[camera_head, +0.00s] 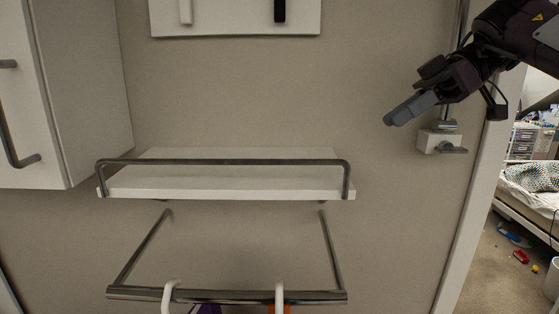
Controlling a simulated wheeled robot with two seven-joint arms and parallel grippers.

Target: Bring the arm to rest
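My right gripper (398,113) is at the upper right, on the arm that comes in from the right edge. It points left and slightly down, in front of the wall. Its grey fingers overlap from this side, and the gap between them does not show. I see no object in it. It is to the right of and higher than the white shelf (230,190). My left gripper does not show.
The shelf has a metal rail, and a towel bar (230,297) with white hooks is below it. A white cabinet (85,100) is at the left. A shower bracket (440,141) sits below my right arm. A doorway at the right shows a bed (530,190) and floor clutter.

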